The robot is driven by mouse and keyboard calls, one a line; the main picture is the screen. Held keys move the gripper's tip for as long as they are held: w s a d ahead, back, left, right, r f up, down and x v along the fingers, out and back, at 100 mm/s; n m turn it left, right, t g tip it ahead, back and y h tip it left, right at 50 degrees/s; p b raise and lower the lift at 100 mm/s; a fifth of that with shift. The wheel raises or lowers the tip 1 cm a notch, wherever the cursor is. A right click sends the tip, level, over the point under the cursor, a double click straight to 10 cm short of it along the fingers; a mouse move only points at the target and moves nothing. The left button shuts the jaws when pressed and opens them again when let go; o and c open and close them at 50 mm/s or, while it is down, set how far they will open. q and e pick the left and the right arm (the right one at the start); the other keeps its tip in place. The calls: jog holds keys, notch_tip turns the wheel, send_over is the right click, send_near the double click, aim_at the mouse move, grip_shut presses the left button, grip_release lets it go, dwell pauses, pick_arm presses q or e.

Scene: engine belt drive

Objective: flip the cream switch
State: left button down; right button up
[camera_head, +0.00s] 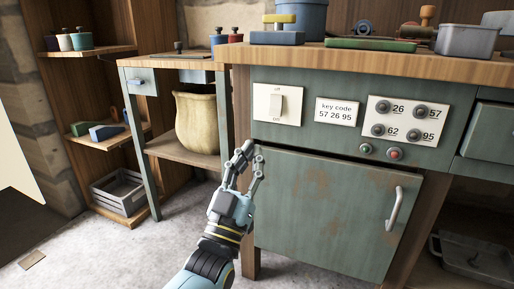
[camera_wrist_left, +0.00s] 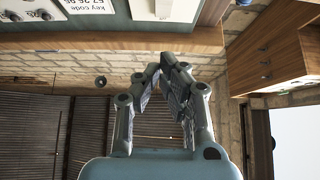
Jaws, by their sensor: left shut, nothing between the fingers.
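The cream switch (camera_head: 278,105) is a rocker on a cream plate (camera_head: 262,103) on the green front of the workbench. Small lettering stands above and below the rocker. In the left wrist view, part of the cream plate (camera_wrist_left: 166,8) shows at the top edge. My left gripper (camera_head: 247,151) is shut and empty. In the head view it appears below and a little left of the switch, apart from it. The fingertips also show in the left wrist view (camera_wrist_left: 164,62). My right gripper is in neither view.
Right of the switch are a key code sign (camera_head: 338,112) and a panel with numbered knobs (camera_head: 405,120). Below is a green cabinet door (camera_head: 330,215) with a metal handle (camera_head: 394,209). The wooden worktop (camera_head: 370,62) juts out above. A beige pot (camera_head: 197,122) stands on the left shelf.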

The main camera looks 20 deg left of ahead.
pick_arm(q)
jog(key=b, duration=0.2)
send_near(277, 101)
notch_tip(277, 101, up, 3)
jog(key=shift+w+d+b, duration=0.1)
jog(key=shift+w+b, duration=0.55)
jog(key=shift+w, duration=1.35)
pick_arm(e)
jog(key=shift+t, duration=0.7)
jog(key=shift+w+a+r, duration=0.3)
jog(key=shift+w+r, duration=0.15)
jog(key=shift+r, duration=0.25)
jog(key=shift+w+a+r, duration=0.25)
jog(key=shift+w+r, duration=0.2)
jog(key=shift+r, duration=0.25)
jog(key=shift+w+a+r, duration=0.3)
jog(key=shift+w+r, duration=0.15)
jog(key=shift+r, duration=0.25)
